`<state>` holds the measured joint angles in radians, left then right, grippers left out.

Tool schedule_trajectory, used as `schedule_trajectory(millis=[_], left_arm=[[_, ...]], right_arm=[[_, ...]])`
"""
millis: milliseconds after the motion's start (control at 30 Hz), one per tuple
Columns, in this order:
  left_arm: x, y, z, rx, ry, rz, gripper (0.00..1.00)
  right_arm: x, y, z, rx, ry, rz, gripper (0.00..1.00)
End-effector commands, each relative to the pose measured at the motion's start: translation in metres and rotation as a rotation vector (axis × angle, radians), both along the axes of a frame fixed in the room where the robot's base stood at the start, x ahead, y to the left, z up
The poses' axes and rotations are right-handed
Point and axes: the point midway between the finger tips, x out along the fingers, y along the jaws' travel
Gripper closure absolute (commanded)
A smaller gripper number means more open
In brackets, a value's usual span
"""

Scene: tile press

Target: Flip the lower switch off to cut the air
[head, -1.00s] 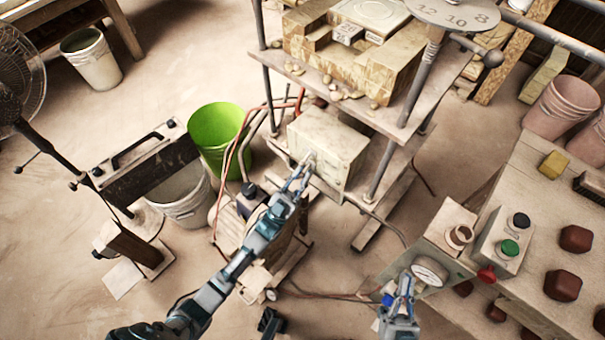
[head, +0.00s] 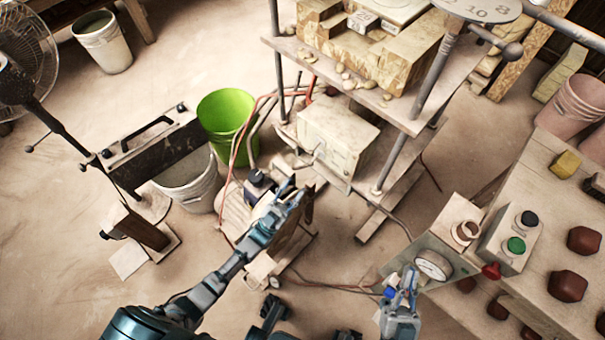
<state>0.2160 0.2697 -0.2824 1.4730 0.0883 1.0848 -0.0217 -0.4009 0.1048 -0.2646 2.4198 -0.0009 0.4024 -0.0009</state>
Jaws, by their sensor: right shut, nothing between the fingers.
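A cream box (head: 338,137) sits on the lower shelf of the press stand. A small metal lever (head: 319,150) shows on its near face. I cannot make out a separate upper and lower switch, or which way any is set. My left gripper (head: 294,187) is in front of and below the box, apart from it, with no object seen in it. Its fingers are too small to tell whether they are open. My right gripper (head: 407,272) is shut and empty, beside a round pressure gauge (head: 433,265).
A green bucket (head: 226,117) and a grey bucket (head: 190,183) stand left of the press. Red hoses (head: 246,118) run beside the box. A button box (head: 510,241) with black and green buttons stands on the right bench.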

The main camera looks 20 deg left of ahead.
Motion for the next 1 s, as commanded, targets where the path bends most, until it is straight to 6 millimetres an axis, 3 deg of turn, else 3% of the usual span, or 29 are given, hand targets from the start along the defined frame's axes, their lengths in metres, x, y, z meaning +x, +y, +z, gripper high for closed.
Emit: schedule_trajectory(millis=[100, 300, 833, 1000], left_arm=[[-0.009, 0.005, -0.014, 0.001, 0.002, 0.0, 0.6], [-0.015, 0.008, -0.021, 0.001, 0.001, 0.0, 0.6], [-0.016, 0.007, -0.02, -0.001, 0.0, -0.001, 0.6], [-0.033, -0.011, -0.01, -0.025, 0.042, -0.016, 0.6]], right_arm=[[0.0, 0.0, 0.0, 0.0, 0.0, 0.0, 1.0], [0.0, 0.0, 0.0, 0.0, 0.0, 0.0, 1.0], [0.002, 0.0, -0.001, 0.0, 0.002, -0.001, 1.0], [0.0, 0.0, 0.0, 0.0, 0.0, 0.0, 1.0]])
